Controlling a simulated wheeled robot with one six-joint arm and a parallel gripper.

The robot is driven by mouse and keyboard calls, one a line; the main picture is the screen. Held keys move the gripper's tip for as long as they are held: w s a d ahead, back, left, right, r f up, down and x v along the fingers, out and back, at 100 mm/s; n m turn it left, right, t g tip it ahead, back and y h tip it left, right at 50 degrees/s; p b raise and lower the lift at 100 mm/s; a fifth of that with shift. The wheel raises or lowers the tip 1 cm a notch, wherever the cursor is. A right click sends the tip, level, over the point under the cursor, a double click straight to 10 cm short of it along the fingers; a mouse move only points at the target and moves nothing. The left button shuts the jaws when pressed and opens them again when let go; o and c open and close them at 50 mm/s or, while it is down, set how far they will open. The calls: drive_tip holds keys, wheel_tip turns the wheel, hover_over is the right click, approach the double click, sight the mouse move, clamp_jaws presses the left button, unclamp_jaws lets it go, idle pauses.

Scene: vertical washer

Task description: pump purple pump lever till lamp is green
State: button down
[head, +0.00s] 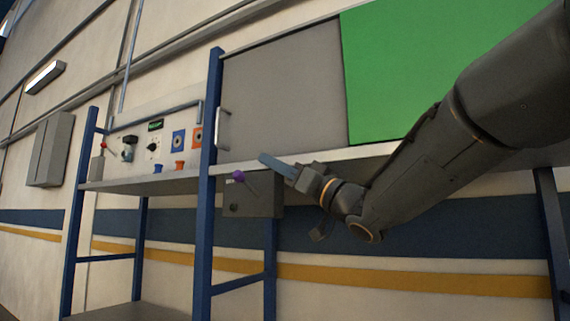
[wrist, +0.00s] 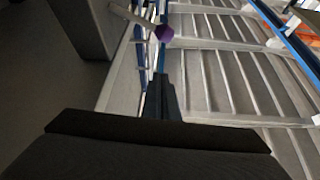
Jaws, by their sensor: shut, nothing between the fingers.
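The pump lever has a purple knob (head: 238,176) at the end of a short pale rod. It sticks out from a grey box (head: 262,205) under the shelf. My gripper (head: 265,159) is shut and empty, just above and to the right of the knob in the head view. In the wrist view the knob (wrist: 164,33) shows beyond the shut fingertips (wrist: 160,80), with a visible gap between them. The lever's base is partly cut off at the top of the wrist view. I cannot make out a lamp clearly.
A control panel (head: 150,146) with a small green display, dials and orange and blue parts stands on the left shelf. A small red-topped part (head: 103,146) is at its left. Blue posts (head: 207,190) frame the rack. A grey door (head: 285,90) stands above the shelf edge.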

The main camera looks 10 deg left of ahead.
sight(248, 185)
drive_tip(key=a, duration=0.1)
drive_tip(key=w+a+f+p, duration=0.1)
drive_tip(key=a, duration=0.1)
drive_tip(key=a+p, duration=0.1)
drive_tip(key=shift+w+a+f, duration=0.25)
drive_tip(key=shift+w+f, duration=0.1)
drive_tip(key=shift+f, duration=0.05)
drive_tip(key=shift+f, duration=0.1)
